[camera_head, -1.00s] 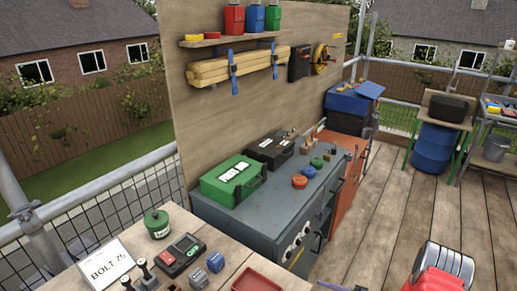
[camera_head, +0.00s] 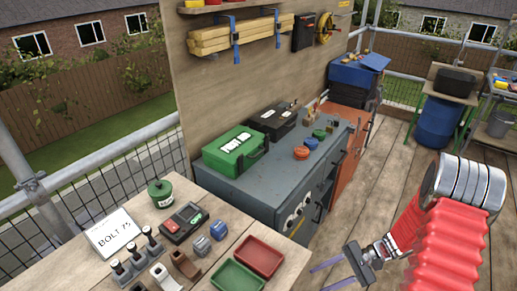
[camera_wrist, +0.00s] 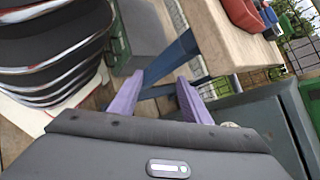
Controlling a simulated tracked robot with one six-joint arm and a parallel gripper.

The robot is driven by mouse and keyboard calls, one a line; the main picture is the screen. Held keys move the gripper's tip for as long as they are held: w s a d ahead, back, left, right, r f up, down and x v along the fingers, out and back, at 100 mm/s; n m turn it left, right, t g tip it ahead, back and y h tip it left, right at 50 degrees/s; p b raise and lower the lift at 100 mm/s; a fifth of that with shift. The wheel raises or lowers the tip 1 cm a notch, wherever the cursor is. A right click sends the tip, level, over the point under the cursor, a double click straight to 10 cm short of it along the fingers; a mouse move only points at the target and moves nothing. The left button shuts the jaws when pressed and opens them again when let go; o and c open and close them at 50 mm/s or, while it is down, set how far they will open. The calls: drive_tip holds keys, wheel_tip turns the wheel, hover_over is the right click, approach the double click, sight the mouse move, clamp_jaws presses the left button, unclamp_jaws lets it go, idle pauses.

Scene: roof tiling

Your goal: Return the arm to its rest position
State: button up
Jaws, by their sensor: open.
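My gripper (camera_head: 324,276) is at the lower right of the head view, beside the near wooden table's right end, with its two purple fingers pointing left. My red-sleeved arm runs down to it from the right. In the wrist view the fingers of my gripper (camera_wrist: 158,96) stand apart with nothing between them. A blue table leg shows beyond them.
The near table (camera_head: 88,275) carries a red tray (camera_head: 260,256), a green tray (camera_head: 238,276), a BOLT 75 card (camera_head: 112,233) and small tools. A grey cabinet (camera_head: 262,190) with a green first-aid case (camera_head: 235,151) stands behind. Open decking (camera_head: 395,165) lies right.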

drive_tip(key=s+a+r+n+t+h, duration=0.1)
drive_tip(key=s+r+n+t+h, duration=0.1)
drive_tip(key=r, duration=0.9)
drive_tip(key=s+a+r+n+t+h, duration=0.2)
drive_tip(key=s+r+n+h, duration=0.2)
drive_tip(key=r, duration=0.8)
drive_tip(key=s+a+r+n+t+h, duration=0.2)
drive_tip(key=s+r+n+h, duration=0.2)
drive_tip(key=r, duration=0.7)
drive_tip(key=s+h, duration=0.1)
drive_tip(key=s, duration=0.1)
drive_tip(key=shift+s+r+t, duration=0.35)
drive_tip(key=shift+t, duration=0.05)
drive_tip(key=shift+c, duration=0.6)
idle(0.6)
